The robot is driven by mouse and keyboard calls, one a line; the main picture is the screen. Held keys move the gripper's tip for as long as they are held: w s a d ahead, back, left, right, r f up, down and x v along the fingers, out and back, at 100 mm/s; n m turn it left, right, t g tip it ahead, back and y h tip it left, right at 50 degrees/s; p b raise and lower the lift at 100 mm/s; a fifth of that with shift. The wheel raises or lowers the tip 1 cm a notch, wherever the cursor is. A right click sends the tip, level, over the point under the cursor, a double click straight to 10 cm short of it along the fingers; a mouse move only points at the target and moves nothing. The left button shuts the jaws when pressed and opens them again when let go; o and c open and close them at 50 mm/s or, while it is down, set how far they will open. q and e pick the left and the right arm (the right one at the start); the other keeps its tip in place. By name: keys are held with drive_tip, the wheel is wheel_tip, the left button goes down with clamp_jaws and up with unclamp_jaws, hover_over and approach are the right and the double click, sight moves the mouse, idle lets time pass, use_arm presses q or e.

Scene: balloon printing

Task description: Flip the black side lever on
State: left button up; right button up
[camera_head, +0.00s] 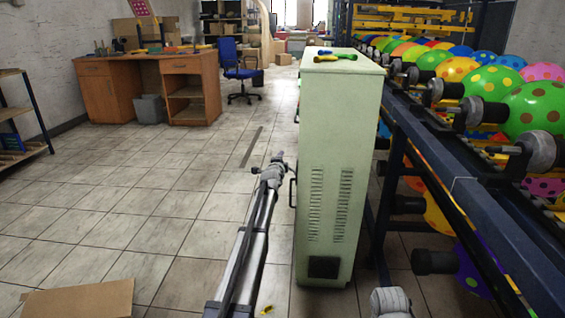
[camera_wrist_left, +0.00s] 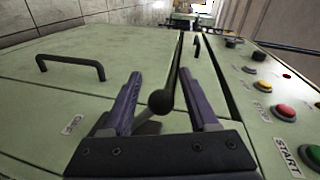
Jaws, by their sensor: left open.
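The black side lever (camera_wrist_left: 161,101) has a round black ball knob on a stem. In the left wrist view it sits between the two fingers of my left gripper (camera_wrist_left: 160,78), with a gap on each side. The gripper is open and does not appear to touch the knob. In the head view my left gripper (camera_head: 278,162) is beside the left side of the pale green cabinet (camera_head: 340,110). The lever itself cannot be made out there.
The cabinet has a black bar handle (camera_wrist_left: 72,64) and a panel with a red button (camera_wrist_left: 285,112) and a green start button (camera_wrist_left: 312,155). A rack with colourful balloons (camera_head: 455,70) stands at right. A cardboard sheet (camera_head: 80,299) lies on the floor. The left floor is mostly clear.

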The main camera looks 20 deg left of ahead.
use_arm(q)
drive_tip(key=p+v, duration=0.1)
drive_tip(key=v, duration=0.6)
drive_tip(key=shift+s, duration=0.3)
drive_tip(key=shift+d, duration=0.1)
